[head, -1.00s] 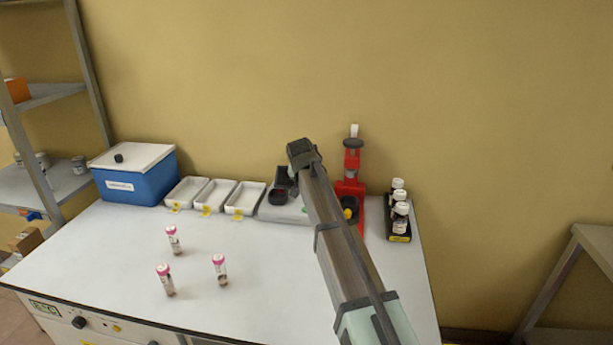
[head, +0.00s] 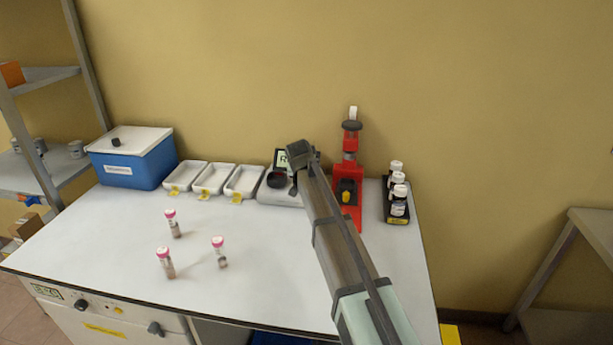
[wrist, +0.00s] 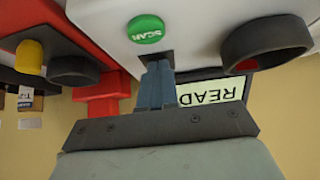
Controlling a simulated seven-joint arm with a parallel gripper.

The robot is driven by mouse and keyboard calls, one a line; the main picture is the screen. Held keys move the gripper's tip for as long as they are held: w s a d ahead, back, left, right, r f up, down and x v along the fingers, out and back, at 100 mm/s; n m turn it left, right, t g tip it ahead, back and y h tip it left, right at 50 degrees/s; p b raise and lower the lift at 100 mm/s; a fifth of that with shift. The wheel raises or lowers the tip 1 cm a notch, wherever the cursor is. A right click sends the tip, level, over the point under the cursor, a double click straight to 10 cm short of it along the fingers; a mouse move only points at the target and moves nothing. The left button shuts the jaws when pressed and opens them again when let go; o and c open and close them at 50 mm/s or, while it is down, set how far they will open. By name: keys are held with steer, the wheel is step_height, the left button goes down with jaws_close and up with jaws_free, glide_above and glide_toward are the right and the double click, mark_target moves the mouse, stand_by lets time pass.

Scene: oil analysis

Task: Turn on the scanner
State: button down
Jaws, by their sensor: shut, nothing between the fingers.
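The scanner (head: 272,198) is a light grey device at the back of the table. Its small screen (head: 281,157) is lit pale green. In the wrist view, where the scanner (wrist: 205,22) appears upside down, the screen (wrist: 214,93) shows lettering of which "READ" is visible. A green button marked SCAN (wrist: 145,29) and a dark round ring (wrist: 268,45) are on the scanner. My gripper (wrist: 160,66) is shut and empty, its fingertips at the scanner beside the screen and near the green button. I cannot tell whether they touch it. In the head view my arm hides part of the scanner.
A red device (head: 349,172) stands close on the right, with a rack of white-capped bottles (head: 397,190) beyond it. White trays (head: 243,182) and a blue box (head: 133,160) stand left. Pink-capped vials (head: 219,252) stand on the front table. Overhead is clear.

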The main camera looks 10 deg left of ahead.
steer(key=shift+r, duration=0.3)
steer(key=shift+r, duration=0.6)
steer(key=shift+r, duration=0.5)
step_height(320, 180, up, 2)
steer(key=shift+s+r, duration=0.15)
steer(key=shift+r, duration=0.1)
steer(key=s+f+v, duration=0.1)
steer(key=v, duration=0.9)
steer(key=shift+s, duration=0.4)
steer(key=shift+f, duration=0.15)
